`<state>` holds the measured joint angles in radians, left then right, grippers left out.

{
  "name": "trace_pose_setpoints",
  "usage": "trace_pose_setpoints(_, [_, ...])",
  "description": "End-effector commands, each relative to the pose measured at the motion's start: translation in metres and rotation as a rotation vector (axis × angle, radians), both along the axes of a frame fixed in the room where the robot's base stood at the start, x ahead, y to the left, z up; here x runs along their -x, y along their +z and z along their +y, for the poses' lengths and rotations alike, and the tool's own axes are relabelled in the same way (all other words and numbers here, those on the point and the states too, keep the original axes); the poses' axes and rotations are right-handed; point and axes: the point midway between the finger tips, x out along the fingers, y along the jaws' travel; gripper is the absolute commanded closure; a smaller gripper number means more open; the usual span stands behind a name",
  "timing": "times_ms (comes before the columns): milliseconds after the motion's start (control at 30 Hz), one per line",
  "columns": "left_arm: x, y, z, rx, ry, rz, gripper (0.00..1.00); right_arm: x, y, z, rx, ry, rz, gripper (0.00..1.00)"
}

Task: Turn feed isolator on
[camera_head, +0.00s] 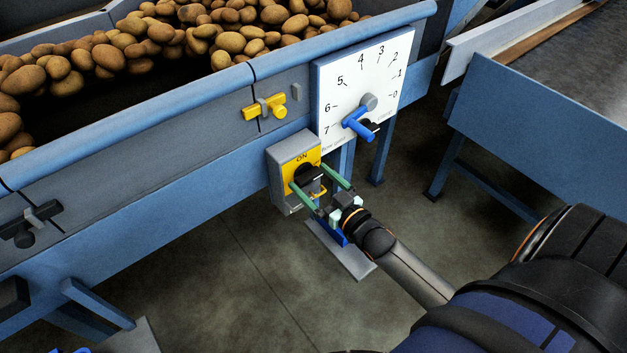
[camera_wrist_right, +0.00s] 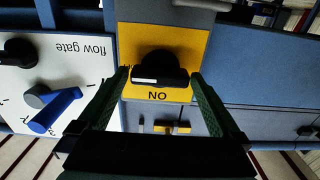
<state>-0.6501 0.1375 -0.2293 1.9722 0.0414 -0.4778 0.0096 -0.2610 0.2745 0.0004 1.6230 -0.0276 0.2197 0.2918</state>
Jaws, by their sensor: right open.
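The feed isolator is a grey box with a yellow plate (camera_head: 287,174) on the side of the blue machine, with "ON" printed at its top. The plate also shows upside down in the right wrist view (camera_wrist_right: 137,42). Its black rotary handle (camera_wrist_right: 160,74) lies crosswise to the "ON" mark, with a white mark at its left end in that view. My right gripper (camera_head: 307,174) is open, its green fingers on either side of the handle. In the wrist view (camera_wrist_right: 161,73) small gaps seem to remain; contact is unclear. My left gripper is not in view.
A white flow gate dial (camera_head: 350,85) with a blue lever (camera_head: 357,122) is right beside the isolator. A yellow latch (camera_head: 264,108) is above it. Potatoes (camera_head: 230,42) lie in the hopper. A blue-sided table (camera_head: 540,130) stands at right, with open floor between.

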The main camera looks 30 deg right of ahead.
Motion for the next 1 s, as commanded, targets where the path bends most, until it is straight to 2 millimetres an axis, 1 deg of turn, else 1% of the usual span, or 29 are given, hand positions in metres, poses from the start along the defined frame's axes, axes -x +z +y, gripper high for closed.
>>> trace_pose_setpoints(233, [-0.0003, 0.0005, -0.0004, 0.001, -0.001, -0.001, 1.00, -0.0004, 0.0000, 0.0000, 0.000, 0.000, 0.000, 0.01])
trace_pose_setpoints(800, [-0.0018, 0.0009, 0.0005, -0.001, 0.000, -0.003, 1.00, -0.0001, 0.0000, 0.0002, 0.000, 0.000, 0.000, 0.65])
trace_pose_setpoints(833, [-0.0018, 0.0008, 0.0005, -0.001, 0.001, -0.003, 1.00, -0.0001, -0.0001, 0.0002, 0.000, 0.000, 0.000, 0.68])
trace_pose_setpoints(1000, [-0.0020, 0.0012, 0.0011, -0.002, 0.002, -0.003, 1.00, -0.0001, 0.0002, 0.0002, 0.008, 0.000, -0.001, 0.68])
